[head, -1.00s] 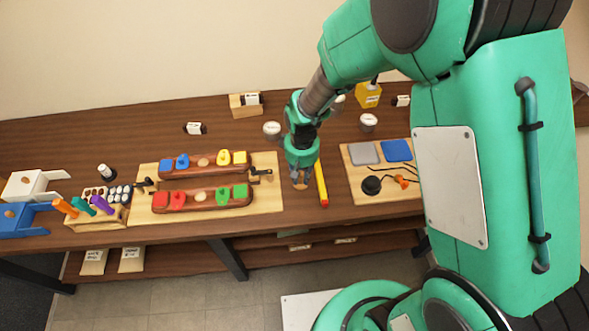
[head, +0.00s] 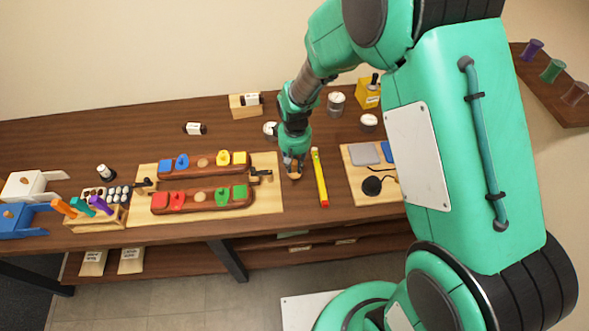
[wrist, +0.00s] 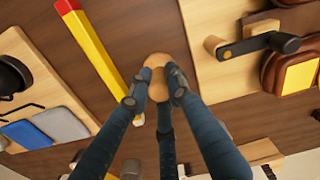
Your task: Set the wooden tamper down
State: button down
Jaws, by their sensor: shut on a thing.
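The wooden tamper shows in the wrist view as a light-brown rounded piece (wrist: 158,62) between the fingertips of my gripper (wrist: 155,88). My gripper is shut on it. In the head view my gripper (head: 293,164) points down over the dark wooden bench, between the board with the clamped pieces and a yellow bar. The tamper is small there and mostly covered by the fingers. I cannot tell whether its lower end touches the bench.
The yellow bar with a red end (head: 320,178) lies close on the right. A light wooden board (head: 273,205) with two long reddish-brown pieces and black-handled clamps is on the left. Another board (head: 355,187) with grey and blue pads lies further right. Jars stand behind.

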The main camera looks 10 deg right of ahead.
aim_at(295, 162)
jog(key=shift+f, duration=1.2)
jog(key=shift+f, duration=0.15)
jog(key=c, duration=1.6)
grip_release()
notch_tip(295, 162, up, 12)
jog(key=shift+r+p, duration=0.15)
jog(key=shift+p, duration=0.5)
